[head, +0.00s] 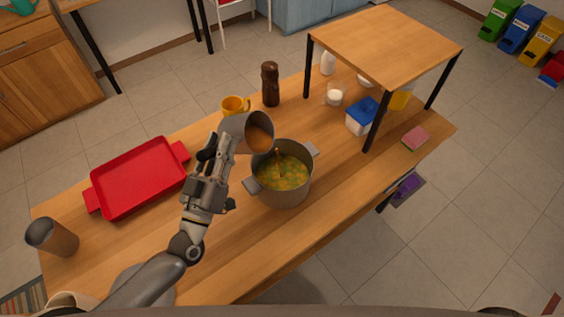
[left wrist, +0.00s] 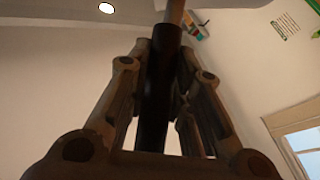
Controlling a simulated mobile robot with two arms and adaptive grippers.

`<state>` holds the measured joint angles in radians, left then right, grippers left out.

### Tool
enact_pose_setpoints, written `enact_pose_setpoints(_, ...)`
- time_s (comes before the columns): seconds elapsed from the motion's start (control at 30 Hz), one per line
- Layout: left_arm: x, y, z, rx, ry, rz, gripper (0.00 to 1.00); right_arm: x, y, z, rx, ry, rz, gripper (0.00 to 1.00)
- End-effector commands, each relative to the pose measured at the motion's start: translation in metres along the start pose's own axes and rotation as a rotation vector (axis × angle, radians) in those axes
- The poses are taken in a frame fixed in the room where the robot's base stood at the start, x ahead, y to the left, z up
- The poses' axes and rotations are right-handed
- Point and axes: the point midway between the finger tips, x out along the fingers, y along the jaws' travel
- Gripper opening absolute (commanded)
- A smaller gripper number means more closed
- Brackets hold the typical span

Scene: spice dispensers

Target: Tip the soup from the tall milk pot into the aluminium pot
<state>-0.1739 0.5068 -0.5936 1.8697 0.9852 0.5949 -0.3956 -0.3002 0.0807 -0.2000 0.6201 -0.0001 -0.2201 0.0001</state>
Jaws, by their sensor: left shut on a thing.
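The tall milk pot (head: 234,126) is grey and tilted over on its side, its mouth toward the right, with brown-orange soup (head: 261,139) inside. My left gripper (head: 212,152) is shut on its dark handle, which shows between the fingers in the left wrist view (left wrist: 160,85). The aluminium pot (head: 283,193) stands upright on the table, just below and right of the milk pot's mouth. It holds yellow-green chunky soup (head: 284,172). A thin brown streak (head: 278,155) shows between the mouth and this soup; it looks like falling soup. My right gripper is out of view.
A red tray (head: 138,177) lies to the left, with a dark grey cup (head: 52,237) beyond it. A yellow mug (head: 235,106) and a brown pepper mill (head: 270,84) stand behind the pots. A raised wooden shelf (head: 385,45) stands at the right.

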Motion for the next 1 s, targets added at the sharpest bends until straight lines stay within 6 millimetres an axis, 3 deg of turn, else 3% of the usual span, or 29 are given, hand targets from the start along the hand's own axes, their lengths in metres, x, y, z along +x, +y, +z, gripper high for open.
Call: enact_pose_setpoints(1.0,-0.001,0.011,0.002,0.107,0.011,0.040,0.00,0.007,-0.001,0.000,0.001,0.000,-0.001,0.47)
